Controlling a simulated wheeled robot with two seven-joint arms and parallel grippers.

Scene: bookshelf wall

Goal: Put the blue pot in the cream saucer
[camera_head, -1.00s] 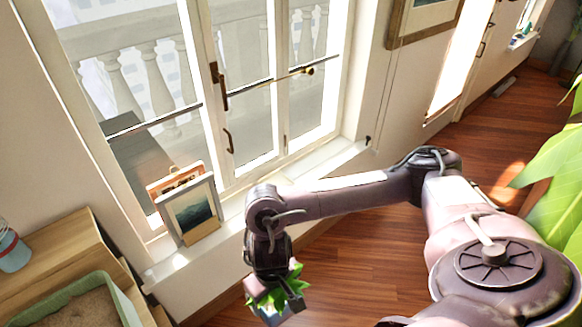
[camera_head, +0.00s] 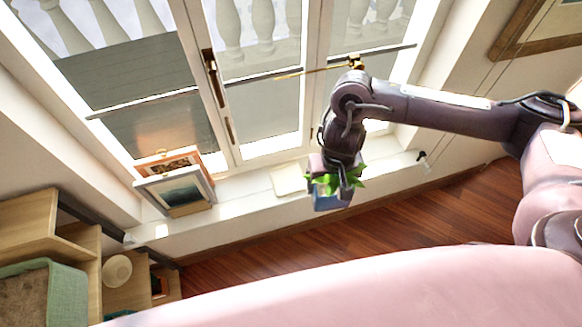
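The blue pot (camera_head: 329,202) is a small boxy pot with green leaves at its top. My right gripper (camera_head: 336,181) comes in from the right and is shut on it, with leaves around the fingers. The pot hangs in front of the windowsill, looking roughly upright. A flat, squarish cream piece (camera_head: 288,180) lies on the sill just left of the pot and looks like the cream saucer. The pot is apart from it in the picture. The gripper hides part of the pot. My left gripper is out of view.
Two leaning picture frames (camera_head: 178,190) stand on the sill further left. The window (camera_head: 250,95) with its handles rises behind. A wooden shelf unit (camera_head: 50,225) holds a green box (camera_head: 66,297) and a round cream object (camera_head: 117,270) at lower left.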

